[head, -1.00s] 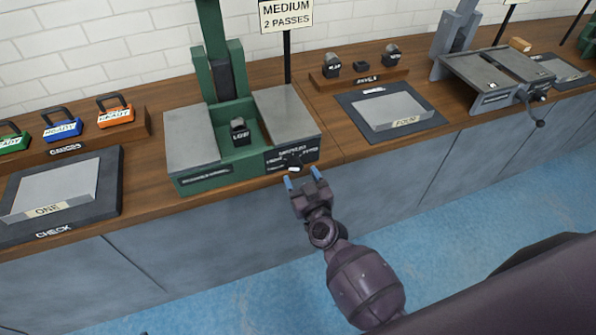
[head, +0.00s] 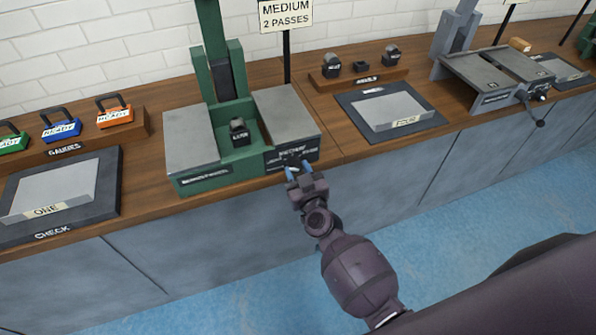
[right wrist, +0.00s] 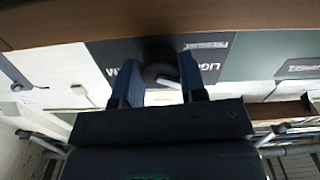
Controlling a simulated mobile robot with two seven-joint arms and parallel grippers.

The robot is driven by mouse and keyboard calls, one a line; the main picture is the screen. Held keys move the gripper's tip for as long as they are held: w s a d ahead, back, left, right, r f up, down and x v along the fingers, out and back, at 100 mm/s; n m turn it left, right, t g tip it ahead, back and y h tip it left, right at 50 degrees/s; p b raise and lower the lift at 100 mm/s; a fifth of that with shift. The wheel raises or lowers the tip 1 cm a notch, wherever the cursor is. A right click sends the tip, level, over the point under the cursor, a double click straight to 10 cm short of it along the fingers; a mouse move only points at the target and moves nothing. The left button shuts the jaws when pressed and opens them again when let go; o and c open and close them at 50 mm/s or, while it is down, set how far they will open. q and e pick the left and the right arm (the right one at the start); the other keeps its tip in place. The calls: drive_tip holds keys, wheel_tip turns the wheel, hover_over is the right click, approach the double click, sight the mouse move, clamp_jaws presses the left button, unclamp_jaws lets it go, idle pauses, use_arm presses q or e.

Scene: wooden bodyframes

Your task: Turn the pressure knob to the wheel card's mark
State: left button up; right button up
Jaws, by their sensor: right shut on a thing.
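The pressure knob (head: 291,161) is a small dark knob with a pale pointer on the black front panel (head: 312,151) of the green machine. In the right wrist view the knob (right wrist: 158,73) sits between the two blue fingers, its pale pointer (right wrist: 168,83) slanting. My right gripper (head: 299,169) is shut on the knob. The panel lettering around the knob is partly hidden by the fingers. The wheel card (head: 286,14) stands on a black post behind the machine and reads "MEDIUM 2 PASSES". My left gripper is not in view.
The green machine (head: 206,180) has grey plates either side and a black block (head: 239,132) in its middle. To the left are a check tray (head: 108,185) and several padlock-shaped gauges. To the right are tray four (head: 430,120), anvils and a grey machine (head: 480,78).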

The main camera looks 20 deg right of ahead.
drive_tip(key=m, duration=0.5)
drive_tip(key=shift+a+m+p, duration=0.1)
drive_tip(key=shift+m+p, duration=0.3)
drive_tip(key=m, duration=0.6)
idle(0.5)
drive_tip(key=o, duration=0.9)
drive_tip(key=shift+r, duration=0.1)
drive_tip(key=s, duration=1.1)
drive_tip(key=shift+w, duration=0.1)
